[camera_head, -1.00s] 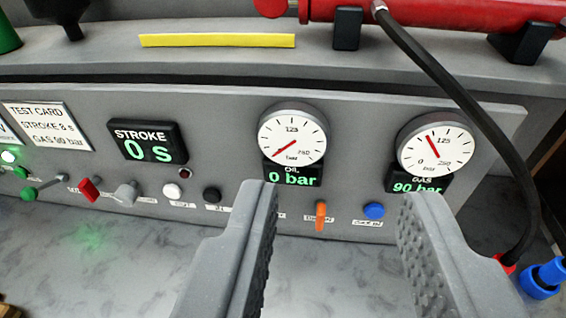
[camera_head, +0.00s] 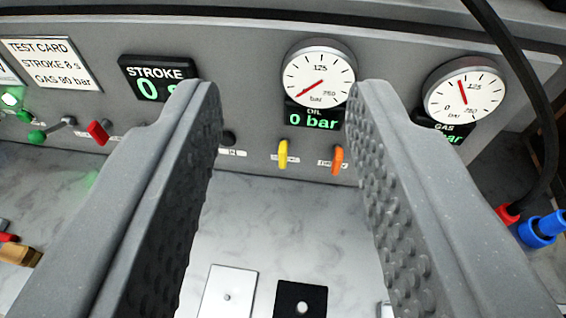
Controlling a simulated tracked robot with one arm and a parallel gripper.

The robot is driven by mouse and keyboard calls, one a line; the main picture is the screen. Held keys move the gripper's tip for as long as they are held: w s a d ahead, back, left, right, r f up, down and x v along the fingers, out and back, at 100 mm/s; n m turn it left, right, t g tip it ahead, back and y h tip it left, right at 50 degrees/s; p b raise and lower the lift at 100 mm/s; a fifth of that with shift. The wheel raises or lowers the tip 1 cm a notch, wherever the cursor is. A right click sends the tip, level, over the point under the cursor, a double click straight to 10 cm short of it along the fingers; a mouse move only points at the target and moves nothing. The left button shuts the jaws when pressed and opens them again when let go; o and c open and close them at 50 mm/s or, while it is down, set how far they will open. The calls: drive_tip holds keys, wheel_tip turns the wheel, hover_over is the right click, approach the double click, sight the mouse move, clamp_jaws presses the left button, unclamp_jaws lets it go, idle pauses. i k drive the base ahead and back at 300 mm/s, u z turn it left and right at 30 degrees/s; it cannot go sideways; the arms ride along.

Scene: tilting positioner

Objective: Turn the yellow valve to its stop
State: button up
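The yellow valve (camera_head: 283,154) is a small upright handle low on the grey panel, below the oil gauge (camera_head: 318,80) and left of an orange valve (camera_head: 338,160). My gripper (camera_head: 285,100) is open and empty. Its two grey fingers with studded inner faces spread wide, and the yellow valve shows between them, apart from both. The fingers appear nearer the camera than the panel. The oil display reads 0 bar. The gas gauge (camera_head: 463,90) is at right, its display partly hidden by the right finger. The stroke display is partly hidden by the left finger.
A red handle (camera_head: 98,132) and a green-tipped lever (camera_head: 37,137) are on the panel at left. A black hose (camera_head: 542,120) hangs at right, near red and blue connectors (camera_head: 541,230). A white plate (camera_head: 229,293) and a black plate (camera_head: 300,299) lie below on the pale surface.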

sight(284, 144)
drive_tip(key=k, duration=1.3)
drive_tip(key=z, duration=0.55)
drive_tip(key=i, duration=1.45)
drive_tip(key=z, duration=0.2)
